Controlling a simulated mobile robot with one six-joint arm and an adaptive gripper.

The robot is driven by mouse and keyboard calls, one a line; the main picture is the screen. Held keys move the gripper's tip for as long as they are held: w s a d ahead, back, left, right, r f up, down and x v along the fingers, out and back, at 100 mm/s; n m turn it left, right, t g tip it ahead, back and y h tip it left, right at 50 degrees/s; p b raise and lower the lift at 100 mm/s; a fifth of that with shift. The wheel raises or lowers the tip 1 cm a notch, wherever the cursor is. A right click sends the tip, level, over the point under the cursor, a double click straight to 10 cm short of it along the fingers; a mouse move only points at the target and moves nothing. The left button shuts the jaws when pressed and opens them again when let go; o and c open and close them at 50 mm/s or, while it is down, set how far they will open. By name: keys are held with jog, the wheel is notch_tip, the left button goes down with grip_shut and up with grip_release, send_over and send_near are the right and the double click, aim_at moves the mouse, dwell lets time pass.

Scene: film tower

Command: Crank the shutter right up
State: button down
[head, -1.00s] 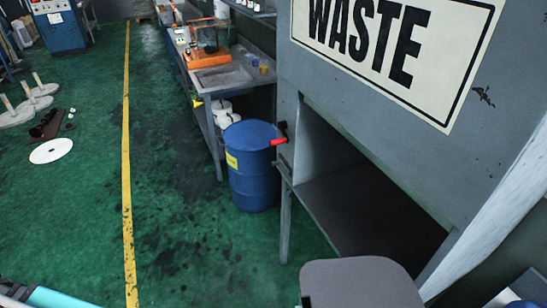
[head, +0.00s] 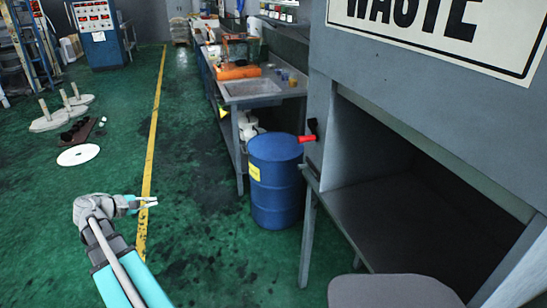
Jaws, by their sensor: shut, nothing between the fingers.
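The crank (head: 307,139) has a red grip and a black hub on the left side of the grey cabinet marked WASTE. The cabinet's front opening (head: 410,210) shows dark and empty-looking below a grey panel (head: 440,100), which I take to be the shutter or hood front. My gripper (head: 154,202) is at the lower left over the green floor, shut and empty, pointing right. It is well to the left of the crank and apart from it.
A blue drum (head: 275,185) stands close beside the cabinet, below the crank. A sink bench (head: 250,88) runs behind it. A grey seat (head: 390,291) is at the bottom right. A white disc (head: 78,155) lies on the floor at left. The floor along the yellow line (head: 152,130) is clear.

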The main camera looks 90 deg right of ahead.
jog(key=s+d+g+b, duration=0.4)
jog(key=s+d+b, duration=0.15)
jog(key=s, duration=0.35)
jog(key=s+d+g+b, duration=0.4)
jog(key=s+d, duration=0.3)
jog(key=s, duration=0.2)
jog(key=s+d+g+y+b, duration=0.2)
jog(key=s+g+b, duration=0.3)
jog(key=s, duration=0.6)
jog(key=s+d+g+y+b, duration=0.3)
jog(key=s+g+y+b, duration=0.1)
jog(key=s, duration=0.7)
jog(key=shift+d+f+m+g+b, duration=0.3)
jog(key=shift+g+b, duration=0.2)
jog(key=shift+b, duration=0.2)
jog(key=w+a+r+p+x, duration=0.1)
jog(key=p+x, duration=0.9)
jog(key=x, duration=0.2)
jog(key=shift+r+p, duration=0.4)
jog(key=shift+r, duration=0.25)
